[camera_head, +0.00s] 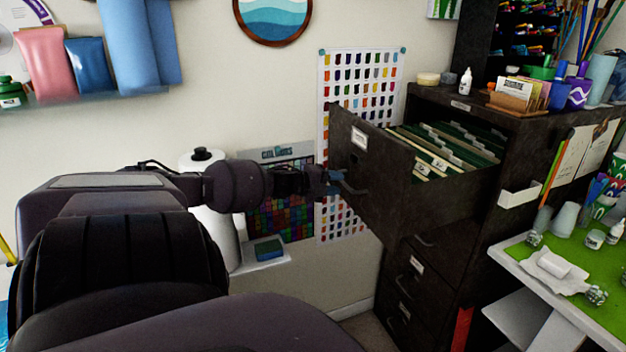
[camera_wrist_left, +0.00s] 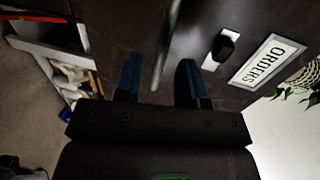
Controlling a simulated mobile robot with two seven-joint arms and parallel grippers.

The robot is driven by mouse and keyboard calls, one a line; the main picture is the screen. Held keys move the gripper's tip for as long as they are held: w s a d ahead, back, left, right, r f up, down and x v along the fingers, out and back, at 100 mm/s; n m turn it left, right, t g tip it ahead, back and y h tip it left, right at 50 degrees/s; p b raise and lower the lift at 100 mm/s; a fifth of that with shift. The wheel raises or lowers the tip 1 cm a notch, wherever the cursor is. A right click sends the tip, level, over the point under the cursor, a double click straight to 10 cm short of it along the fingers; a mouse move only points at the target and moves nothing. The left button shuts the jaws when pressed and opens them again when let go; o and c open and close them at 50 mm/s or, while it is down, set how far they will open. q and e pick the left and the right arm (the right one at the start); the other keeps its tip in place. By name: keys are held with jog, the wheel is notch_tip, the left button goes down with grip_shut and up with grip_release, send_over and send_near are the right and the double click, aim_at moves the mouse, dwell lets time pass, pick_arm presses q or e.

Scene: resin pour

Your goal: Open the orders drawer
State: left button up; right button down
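The orders drawer (camera_head: 372,183) is the top drawer of the dark filing cabinet, and it stands pulled well out with hanging folders (camera_head: 445,150) showing inside. Its front carries a white label, which reads ORDERS in the left wrist view (camera_wrist_left: 268,60). A metal handle (camera_head: 352,188) is on the drawer front. My left gripper (camera_head: 335,180) is at the drawer front beside the handle. In the left wrist view its two blue fingers (camera_wrist_left: 158,78) are spread apart, with the handle bar (camera_wrist_left: 166,45) between and just beyond the tips. I see no contact. My right gripper is not in view.
Closed lower drawers (camera_head: 410,285) are below. The cabinet top (camera_head: 465,105) holds jars, a card holder and cups. A workbench with a green mat (camera_head: 585,262) stands at the right. A paper-towel roll (camera_head: 215,215) and small shelf (camera_head: 262,258) are by the wall behind my left arm.

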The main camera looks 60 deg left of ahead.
pick_arm(q)
jog(key=v, duration=0.7)
jog(key=shift+s, duration=0.4)
jog(key=shift+a, duration=0.15)
jog(key=s+d+f+n+g+y, duration=0.25)
jog(key=d+f+n, duration=0.35)
jog(key=d+f, duration=0.35)
jog(key=s+d+f+n+g+y, duration=0.1)
jog(key=s+d+f+n, duration=0.35)
jog(key=d+f, duration=0.45)
jog(key=d+f+n+h, duration=0.1)
jog(key=d+f+n, duration=0.1)
jog(key=d, duration=1.1)
jog(key=d+f+n+h, duration=0.1)
jog(key=d+f+n, duration=0.2)
jog(key=d, duration=0.9)
jog(key=shift+d+f+n, duration=0.25)
jog(key=shift+d+n, duration=0.15)
jog(key=shift+n, duration=0.85)
